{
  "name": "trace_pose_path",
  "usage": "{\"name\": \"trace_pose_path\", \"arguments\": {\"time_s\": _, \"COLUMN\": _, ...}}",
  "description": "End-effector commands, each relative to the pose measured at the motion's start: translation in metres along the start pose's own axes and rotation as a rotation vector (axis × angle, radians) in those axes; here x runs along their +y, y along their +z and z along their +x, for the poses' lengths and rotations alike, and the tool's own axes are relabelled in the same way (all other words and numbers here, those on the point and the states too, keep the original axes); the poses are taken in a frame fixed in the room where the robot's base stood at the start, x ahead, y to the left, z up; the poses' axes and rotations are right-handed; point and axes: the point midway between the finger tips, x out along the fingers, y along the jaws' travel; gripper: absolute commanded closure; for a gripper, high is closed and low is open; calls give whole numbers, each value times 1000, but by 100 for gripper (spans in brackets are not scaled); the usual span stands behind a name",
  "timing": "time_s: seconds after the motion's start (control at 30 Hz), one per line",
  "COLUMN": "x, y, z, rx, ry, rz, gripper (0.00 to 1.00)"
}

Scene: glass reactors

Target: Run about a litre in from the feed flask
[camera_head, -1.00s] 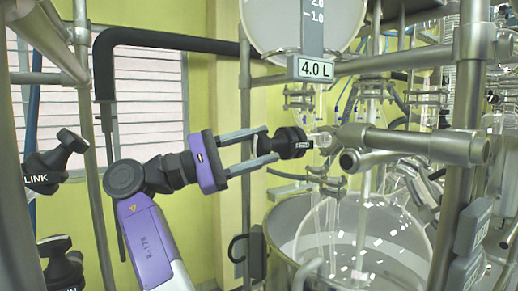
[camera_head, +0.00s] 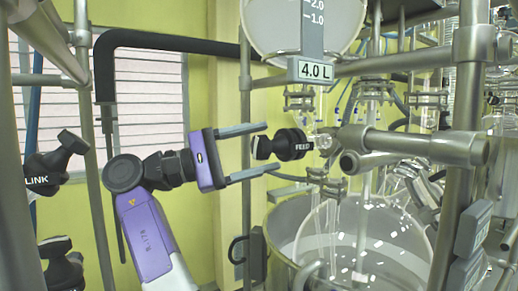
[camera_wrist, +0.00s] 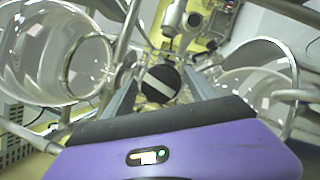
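The feed flask (camera_head: 302,32) is a round clear vessel at the top, with a scale strip marked 2.0 and 1.0 and a 4.0 L readout (camera_head: 317,69) below it. Under it a black valve knob labelled FEED (camera_head: 283,146) points left on the outlet line. My gripper (camera_head: 267,147) is open, with its fingers above and below the knob's left end and gaps on both sides. In the wrist view the round knob face (camera_wrist: 161,83) with a pale bar lies between the fingers. The large glass reactor (camera_head: 412,238) stands below right in a metal bath.
Metal frame posts (camera_head: 246,150) and clamp bars (camera_head: 415,142) stand close around the knob. Other black knobs, one reading LINK (camera_head: 50,165), are at the left. A black bent pipe (camera_head: 170,38) runs behind my arm. A black hook (camera_head: 238,248) hangs below.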

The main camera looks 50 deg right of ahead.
Motion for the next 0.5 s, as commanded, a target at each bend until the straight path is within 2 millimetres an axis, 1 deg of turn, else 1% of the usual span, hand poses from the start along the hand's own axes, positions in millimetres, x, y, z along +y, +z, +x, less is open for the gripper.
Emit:
{"name": "trace_pose_path", "arguments": {"time_s": 0.33, "x": 0, "y": -1, "z": 0, "rx": 1, "ry": 7, "rz": -16, "gripper": 33}}
{"name": "trace_pose_path", "arguments": {"time_s": 0.5, "x": -1, "y": -1, "z": 0, "rx": 2, "ry": 48, "rz": -113, "gripper": 33}}
